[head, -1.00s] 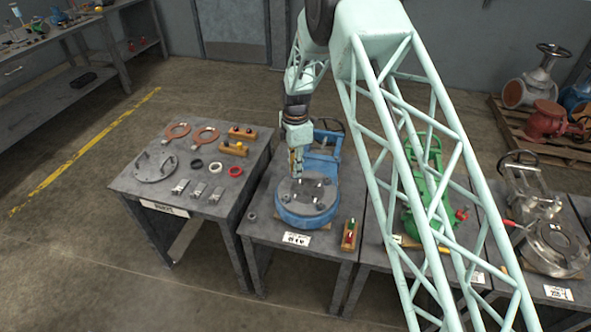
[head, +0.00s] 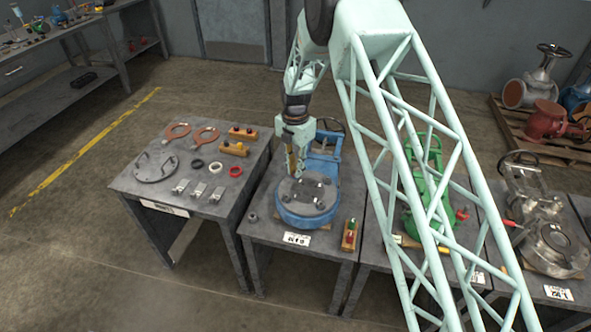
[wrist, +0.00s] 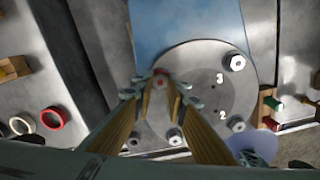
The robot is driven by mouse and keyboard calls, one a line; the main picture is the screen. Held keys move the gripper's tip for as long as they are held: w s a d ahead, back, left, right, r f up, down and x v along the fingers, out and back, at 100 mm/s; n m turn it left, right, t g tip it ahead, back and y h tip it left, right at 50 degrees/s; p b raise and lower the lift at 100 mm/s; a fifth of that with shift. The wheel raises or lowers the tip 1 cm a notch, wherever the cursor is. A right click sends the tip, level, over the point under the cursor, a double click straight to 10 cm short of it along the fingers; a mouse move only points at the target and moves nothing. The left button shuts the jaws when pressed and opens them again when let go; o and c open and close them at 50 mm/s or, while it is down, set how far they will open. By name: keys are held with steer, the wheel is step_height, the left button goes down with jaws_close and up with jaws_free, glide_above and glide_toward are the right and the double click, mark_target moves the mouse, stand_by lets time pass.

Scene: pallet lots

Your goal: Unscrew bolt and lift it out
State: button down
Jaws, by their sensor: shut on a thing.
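A blue valve (head: 285,213) with a round grey cover (head: 308,204) lies on the middle table. Several bolts sit around the cover, such as one beside the number 3 (wrist: 234,62) and one beside the number 2 (wrist: 236,123) in the wrist view. My gripper (head: 294,174) points down over the cover's far left part. In the wrist view its yellow fingers (wrist: 160,84) are shut on a bolt near the cover's upper left edge. The fingertips mostly hide that bolt, so I cannot tell whether it is clear of its hole.
A wooden block with red and green pieces (head: 349,236) stands at the table's front right. A small dark nut-like piece (head: 253,217) lies left of the valve. The left table (head: 150,190) holds rings, a plate and clamps. A green valve (head: 420,205) stands to the right.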

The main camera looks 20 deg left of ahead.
steer(key=shift+s+d+f+n, duration=0.1)
steer(key=shift+s+n, duration=0.05)
steer(key=shift+n, duration=0.8)
steer(key=shift+s+n, duration=0.1)
steer(key=shift+n, duration=2.75)
steer(key=c, duration=2.7)
jaws_free()
steer(key=shift+w, duration=0.1)
steer(key=shift+w, duration=0.1)
